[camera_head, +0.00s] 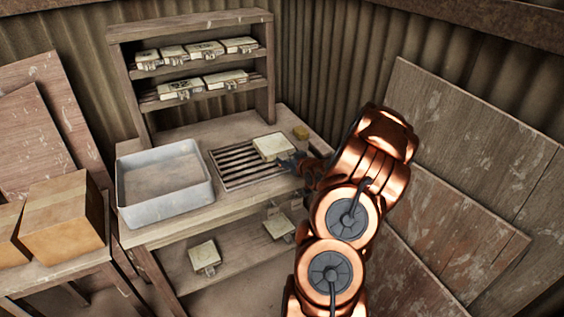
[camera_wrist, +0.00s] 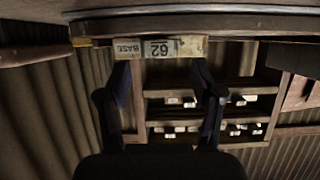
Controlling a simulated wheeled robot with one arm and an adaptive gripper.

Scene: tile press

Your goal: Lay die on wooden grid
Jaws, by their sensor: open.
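A pale cream die (camera_head: 273,147) lies flat on the right part of the slatted wooden grid (camera_head: 228,172) on the bench. In the wrist view, which is upside down, the die's front face (camera_wrist: 100,49) shows a label reading "BASE" and "62". My gripper (camera_head: 291,163) is at the near right side of the die. In the wrist view my gripper (camera_wrist: 163,72) is open, its two dark fingers spread, with the tips close to the die's front face. I cannot tell whether they touch it. The die covers part of the grid.
A grey metal tray (camera_head: 127,204) stands left of the grid. A rack (camera_head: 190,28) at the back holds several similar dies on two tiers. Boards lean at right; cardboard boxes (camera_head: 62,214) stand left.

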